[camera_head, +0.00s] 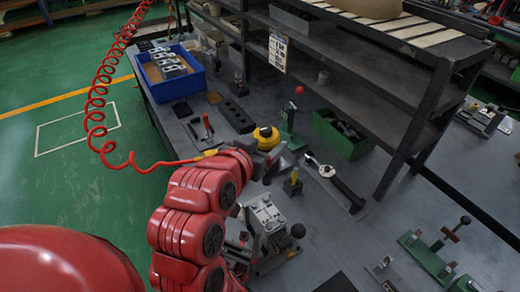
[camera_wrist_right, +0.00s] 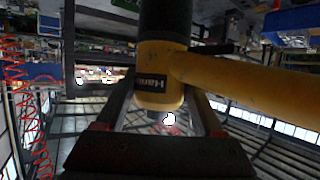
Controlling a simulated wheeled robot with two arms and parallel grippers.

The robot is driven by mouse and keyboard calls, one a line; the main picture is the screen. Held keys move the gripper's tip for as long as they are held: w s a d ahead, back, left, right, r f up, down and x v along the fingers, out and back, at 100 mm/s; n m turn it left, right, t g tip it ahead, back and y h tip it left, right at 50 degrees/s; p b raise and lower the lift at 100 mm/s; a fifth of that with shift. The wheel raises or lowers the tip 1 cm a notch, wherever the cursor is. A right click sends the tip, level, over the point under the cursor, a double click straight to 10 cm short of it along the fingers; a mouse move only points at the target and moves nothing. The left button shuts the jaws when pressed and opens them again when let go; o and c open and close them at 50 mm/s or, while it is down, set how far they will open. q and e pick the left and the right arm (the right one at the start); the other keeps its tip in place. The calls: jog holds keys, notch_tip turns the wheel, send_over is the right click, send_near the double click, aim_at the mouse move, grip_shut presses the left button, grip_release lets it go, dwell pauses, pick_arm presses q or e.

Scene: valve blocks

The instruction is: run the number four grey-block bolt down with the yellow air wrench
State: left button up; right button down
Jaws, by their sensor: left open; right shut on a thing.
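The yellow air wrench (camera_head: 265,136) is in my right gripper (camera_head: 272,160), above the bench in the head view. A coiled red hose runs from its yellow end at the left. In the right wrist view, the wrench's yellow body (camera_wrist_right: 155,88) with a black upper part sits between the two fingers of my right gripper (camera_wrist_right: 160,112), which is shut on it. The grey block (camera_head: 264,214) sits in a fixture below and in front of the gripper, with small bolts on top too small to number. My arm hides part of its left side. My left gripper does not show.
A blue bin (camera_head: 182,86) with several light blocks stands at the back left. A ratchet wrench (camera_head: 338,186) lies right of the block, beside a small yellow-topped piece (camera_head: 292,184). A black-knobbed lever (camera_head: 297,231) stands at the fixture. A dark shelf (camera_head: 350,62) rises behind.

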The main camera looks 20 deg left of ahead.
jog(key=w+r+p, duration=0.1)
jog(key=p, duration=0.3)
jog(key=shift+a+r+p, duration=0.1)
jog(key=shift+r+p, duration=0.05)
jog(key=shift+p, duration=0.25)
jog(key=p, duration=0.2)
jog(key=g+p, duration=0.1)
jog(key=shift+s+f+p, duration=0.2)
jog(key=shift+s+p, duration=0.05)
jog(key=shift+p, duration=0.1)
jog(key=shift+f, duration=0.2)
jog(key=shift+f+b, duration=0.1)
jog(key=shift+b, duration=0.3)
jog(key=shift+f+b, duration=2)
jog(key=shift+f, duration=0.35)
jog(key=shift+b, duration=0.45)
jog(key=shift+f+b, duration=1.05)
jog(key=shift+b, duration=0.1)
jog(key=shift+s+f, duration=0.1)
jog(key=shift+f, duration=0.1)
dwell(0.7)
